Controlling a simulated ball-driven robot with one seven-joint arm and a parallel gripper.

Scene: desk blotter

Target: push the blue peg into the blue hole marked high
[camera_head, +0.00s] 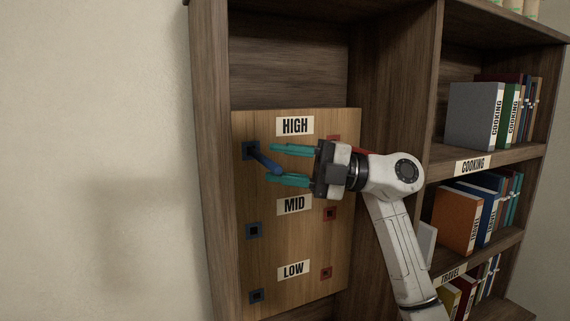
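The upright wooden board (275,235) carries the labels HIGH (295,126), MID and LOW. The blue peg (265,160) slants out from the blue square hole marked high (249,150), at the board's upper left. Its far end appears to be at or in that hole; how deep it sits I cannot tell. Its near end lies close to the lower finger. My gripper (275,164) points left in front of the board. Its two teal fingers are spread apart, above and below, with the peg's near end between them or beside the lower one. I cannot tell whether they touch.
Blue holes (254,230) and (256,296) run down the left, red holes (329,214) and (326,273) down the right. The upper red hole (333,139) is partly hidden by my gripper. Shelves (490,162) with books stand right. The shelf's side wall (212,160) borders the board left.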

